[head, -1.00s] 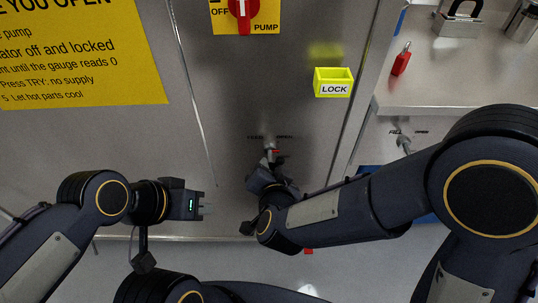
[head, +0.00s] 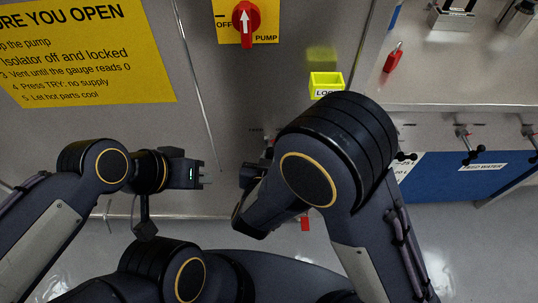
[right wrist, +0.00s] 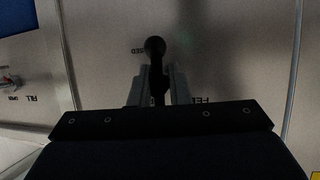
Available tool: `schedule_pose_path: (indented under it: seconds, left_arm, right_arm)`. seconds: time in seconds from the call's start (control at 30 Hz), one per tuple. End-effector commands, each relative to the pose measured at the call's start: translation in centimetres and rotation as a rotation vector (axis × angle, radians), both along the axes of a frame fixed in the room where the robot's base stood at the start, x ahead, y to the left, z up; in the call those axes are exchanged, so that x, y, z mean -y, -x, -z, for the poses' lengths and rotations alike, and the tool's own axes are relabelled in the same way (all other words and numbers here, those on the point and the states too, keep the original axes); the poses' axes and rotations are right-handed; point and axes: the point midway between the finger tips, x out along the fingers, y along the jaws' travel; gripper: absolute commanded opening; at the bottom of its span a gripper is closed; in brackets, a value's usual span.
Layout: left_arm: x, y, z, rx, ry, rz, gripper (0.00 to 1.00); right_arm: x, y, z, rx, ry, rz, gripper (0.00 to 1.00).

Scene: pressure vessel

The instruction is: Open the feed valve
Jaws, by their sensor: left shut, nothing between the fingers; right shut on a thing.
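The feed valve's black lever with a ball knob (right wrist: 154,46) shows in the right wrist view against the grey panel, with partly hidden lettering beside it. My right gripper (right wrist: 156,88) is shut around the lever below the knob. In the head view my right arm covers the valve and the right gripper, so the handle's angle cannot be read there. My left gripper (head: 203,177) is shut and empty in front of the panel at the left, apart from everything.
A red pump knob (head: 242,20) and a yellow lock box (head: 326,84) are on the panel above. A red padlock (head: 393,58) lies on the steel bench (head: 465,80) at right. Valve levers (head: 468,145) hang below it, by a blue feed water container (head: 440,190).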

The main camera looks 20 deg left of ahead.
Motion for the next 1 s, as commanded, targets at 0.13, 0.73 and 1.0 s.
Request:
schedule_pose_path:
  seconds: [0.13,0.73,1.0]
  left_arm:
    - [0.0,0.0,-0.2,0.0,0.0,0.0,0.0]
    - [0.0,0.0,-0.2,0.0,0.0,0.0,0.0]
    - [0.0,0.0,-0.4,0.0,0.0,0.0,0.0]
  right_arm:
    - [0.6,-0.3,0.0,0.006,0.015,0.019,0.0]
    - [0.4,-0.2,-0.1,0.008,0.012,0.013,0.34]
    - [0.2,1.3,-0.8,0.007,0.011,0.007,0.34]
